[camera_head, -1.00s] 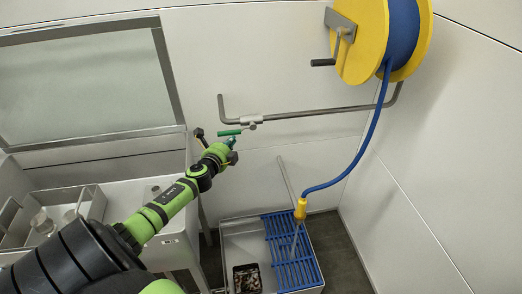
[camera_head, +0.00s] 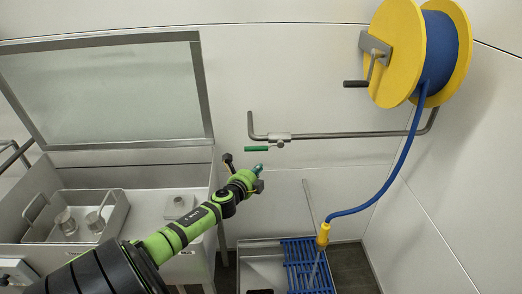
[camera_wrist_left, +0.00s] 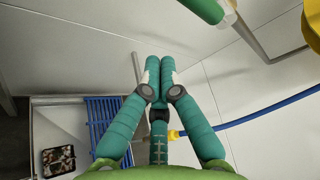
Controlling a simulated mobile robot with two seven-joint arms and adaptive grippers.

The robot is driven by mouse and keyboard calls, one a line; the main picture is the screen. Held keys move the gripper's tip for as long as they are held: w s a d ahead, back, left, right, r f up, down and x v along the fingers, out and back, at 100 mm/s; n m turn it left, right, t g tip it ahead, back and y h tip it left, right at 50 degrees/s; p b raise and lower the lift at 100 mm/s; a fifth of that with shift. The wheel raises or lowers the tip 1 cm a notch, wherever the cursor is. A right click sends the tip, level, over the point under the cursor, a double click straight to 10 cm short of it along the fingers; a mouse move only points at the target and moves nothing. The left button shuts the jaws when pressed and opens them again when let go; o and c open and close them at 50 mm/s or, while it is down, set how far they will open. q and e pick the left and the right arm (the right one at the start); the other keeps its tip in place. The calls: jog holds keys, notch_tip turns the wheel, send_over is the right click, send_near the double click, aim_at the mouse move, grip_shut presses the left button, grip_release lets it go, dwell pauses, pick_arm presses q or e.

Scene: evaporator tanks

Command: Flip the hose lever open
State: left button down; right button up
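The hose lever (camera_head: 256,149) has a green handle that points left, roughly parallel to the grey pipe, at the valve (camera_head: 278,138) on the back wall. My left gripper (camera_head: 260,169) is just below the lever in the head view and appears apart from it. In the left wrist view the lever's green handle (camera_wrist_left: 206,9) is at the top edge, beyond and right of the fingertips. There the teal fingers of my left gripper (camera_wrist_left: 160,62) meet at their tips, with nothing between them. My right gripper is not in view.
A yellow reel (camera_head: 393,60) with blue hose (camera_head: 400,165) hangs at the upper right. The grey pipe (camera_head: 350,135) runs along the wall. A blue grate (camera_head: 300,265) and basin lie below. A sink counter (camera_head: 150,205) with a metal tray stands at left.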

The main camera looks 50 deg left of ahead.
pick_arm(q)
jog(key=s+d+r, duration=0.4)
jog(key=s+d, duration=0.1)
jog(key=shift+d+r, duration=0.25)
jog(key=shift+r, duration=0.1)
dwell(0.4)
